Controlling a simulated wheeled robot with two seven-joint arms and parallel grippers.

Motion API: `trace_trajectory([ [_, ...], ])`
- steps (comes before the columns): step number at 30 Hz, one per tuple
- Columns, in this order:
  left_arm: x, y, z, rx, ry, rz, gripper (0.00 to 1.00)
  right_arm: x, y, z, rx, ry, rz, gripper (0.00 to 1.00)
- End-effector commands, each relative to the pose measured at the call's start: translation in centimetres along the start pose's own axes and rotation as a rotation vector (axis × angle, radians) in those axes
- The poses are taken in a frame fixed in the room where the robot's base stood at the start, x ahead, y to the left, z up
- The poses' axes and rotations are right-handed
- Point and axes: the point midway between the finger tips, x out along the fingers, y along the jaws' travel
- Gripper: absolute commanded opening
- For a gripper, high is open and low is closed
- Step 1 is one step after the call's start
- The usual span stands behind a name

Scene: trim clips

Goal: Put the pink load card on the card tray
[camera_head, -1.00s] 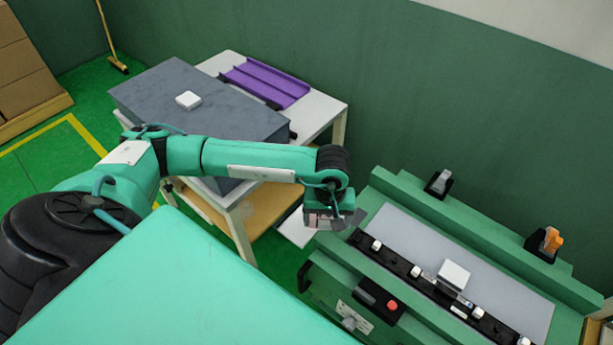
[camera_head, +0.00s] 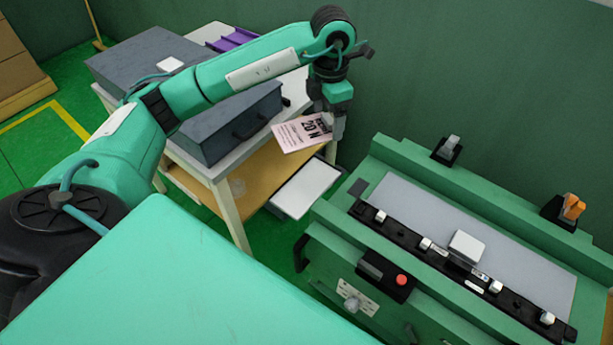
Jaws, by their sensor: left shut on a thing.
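The pink load card (camera_head: 300,133), printed with dark text reading "20 N", is in the jaws of my left gripper (camera_head: 335,122). The gripper points down and is shut on the card's right end; the card sticks out to the left, tilted, in the air. A pale flat tray with a grey rim (camera_head: 306,187), which looks like the card tray, is low between the table and the green bench. The card appears above it in the picture, apart from it. My right gripper is not in view.
A dark grey case (camera_head: 225,118) stands on the white table, with a purple channelled tray (camera_head: 232,40) behind it, partly hidden by my arm. The green bench (camera_head: 400,150) at the right bears a black clip rail (camera_head: 405,240) and a red button (camera_head: 401,280).

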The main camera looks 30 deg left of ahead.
Motion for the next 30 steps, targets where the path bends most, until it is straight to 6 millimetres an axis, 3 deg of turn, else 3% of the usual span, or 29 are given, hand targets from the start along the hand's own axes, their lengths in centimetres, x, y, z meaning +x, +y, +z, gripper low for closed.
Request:
trace_trajectory([
  [5, -0.3, 0.3, 0.0, -0.103, 0.000, -0.001, 0.59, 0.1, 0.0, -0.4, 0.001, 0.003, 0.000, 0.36],
  [8, 1.0, 0.4, -0.1, -0.116, 0.004, -0.001, 0.59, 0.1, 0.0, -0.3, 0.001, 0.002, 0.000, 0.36],
  [21, 12.2, 0.3, -0.1, -0.114, 0.005, -0.003, 0.59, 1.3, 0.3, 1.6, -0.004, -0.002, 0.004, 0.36],
  [24, 13.9, 0.3, -0.1, -0.112, 0.003, -0.001, 0.59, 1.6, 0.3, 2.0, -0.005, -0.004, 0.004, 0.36],
  [30, 15.4, 0.4, 0.0, -0.112, 0.001, 0.000, 0.59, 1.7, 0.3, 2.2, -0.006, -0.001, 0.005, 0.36],
])
